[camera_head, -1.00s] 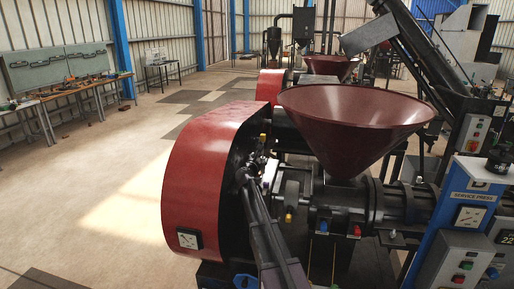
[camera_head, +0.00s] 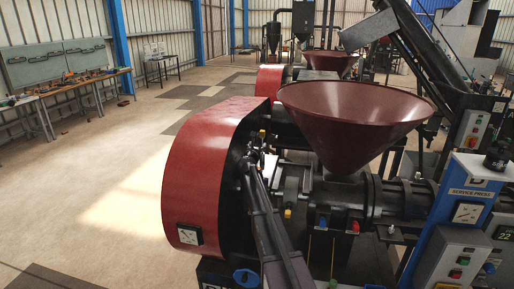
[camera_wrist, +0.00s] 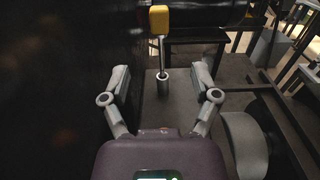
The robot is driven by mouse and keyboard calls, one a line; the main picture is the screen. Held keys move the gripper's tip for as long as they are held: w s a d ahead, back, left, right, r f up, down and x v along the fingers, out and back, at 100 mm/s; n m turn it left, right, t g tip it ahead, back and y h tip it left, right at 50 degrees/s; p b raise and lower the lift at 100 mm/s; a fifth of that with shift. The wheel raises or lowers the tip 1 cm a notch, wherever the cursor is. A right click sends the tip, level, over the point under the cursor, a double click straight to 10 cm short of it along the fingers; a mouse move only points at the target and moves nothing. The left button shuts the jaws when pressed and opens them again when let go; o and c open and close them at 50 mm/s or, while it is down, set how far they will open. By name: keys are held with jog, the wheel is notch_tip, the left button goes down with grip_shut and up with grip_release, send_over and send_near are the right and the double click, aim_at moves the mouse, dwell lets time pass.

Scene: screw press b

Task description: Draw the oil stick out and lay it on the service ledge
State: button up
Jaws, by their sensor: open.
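The oil stick has a yellow block handle (camera_wrist: 159,19) on a thin metal rod. Its rod stands in a short metal tube (camera_wrist: 163,84) in the wrist view. My gripper (camera_wrist: 160,78) is open, with one finger on each side of the tube and rod, touching neither as far as I can tell. The handle lies beyond the fingertips. In the head view a small yellow part (camera_head: 262,134), likely the handle, shows beside the red guard, close to my gripper (camera_head: 250,155). I cannot make out the service ledge with certainty.
The red guard (camera_head: 205,165) stands close left of my arm; a dark wall fills the wrist view's left. The dark red hopper (camera_head: 350,115) rises to the right. A blue control post (camera_head: 450,215) stands farther right. Open floor lies left.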

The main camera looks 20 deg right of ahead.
aim_at(262, 135)
jog(key=x, duration=1.2)
jog(key=shift+w+d, duration=0.15)
grip_shut()
dwell(0.3)
